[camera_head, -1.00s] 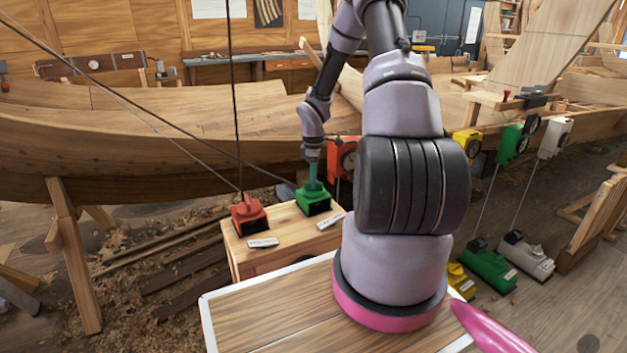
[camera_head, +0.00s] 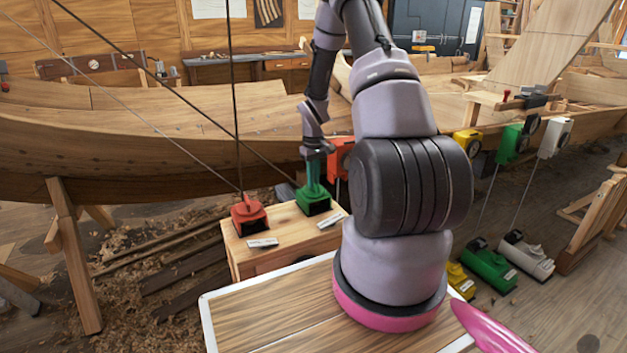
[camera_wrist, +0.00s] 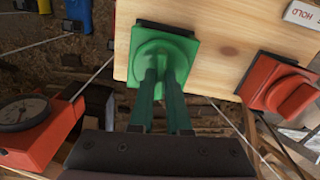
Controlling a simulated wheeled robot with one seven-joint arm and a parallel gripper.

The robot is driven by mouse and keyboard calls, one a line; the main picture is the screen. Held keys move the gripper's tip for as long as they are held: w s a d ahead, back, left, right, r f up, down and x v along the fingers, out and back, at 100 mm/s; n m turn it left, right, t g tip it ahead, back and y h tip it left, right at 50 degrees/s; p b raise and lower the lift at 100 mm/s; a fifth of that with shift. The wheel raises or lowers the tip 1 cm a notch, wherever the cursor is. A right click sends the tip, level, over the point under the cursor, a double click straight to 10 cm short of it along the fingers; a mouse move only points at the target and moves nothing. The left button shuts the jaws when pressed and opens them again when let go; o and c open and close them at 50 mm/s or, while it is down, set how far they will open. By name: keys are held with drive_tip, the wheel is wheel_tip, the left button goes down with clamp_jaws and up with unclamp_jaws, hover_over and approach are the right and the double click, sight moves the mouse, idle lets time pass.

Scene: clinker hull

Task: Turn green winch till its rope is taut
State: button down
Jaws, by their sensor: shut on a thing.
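The green winch (camera_head: 314,206) sits on the right part of a wooden box top, beside the red winch (camera_head: 249,218). My gripper (camera_head: 313,185) points down onto the green winch. In the wrist view, the green winch (camera_wrist: 183,32) shows its round base, and my two greenish fingers (camera_wrist: 162,82) are closed on its handle, which they largely hide. A dark rope (camera_head: 190,103) runs from the green winch up to the upper left and looks straight in the head view.
The wooden box (camera_head: 285,233) carries two small labels. An orange-red box with a dial (camera_wrist: 22,112) stands close to my gripper. The red winch (camera_wrist: 282,85) also shows in the wrist view. The plank hull (camera_head: 120,135) lies behind. Other winches (camera_head: 487,267) stand at right.

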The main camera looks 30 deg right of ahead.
drive_tip(key=shift+m, duration=1.2)
drive_tip(key=c, duration=0.9)
unclamp_jaws()
wheel_tip(320, 180, up, 11)
drive_tip(key=shift+f, duration=0.1)
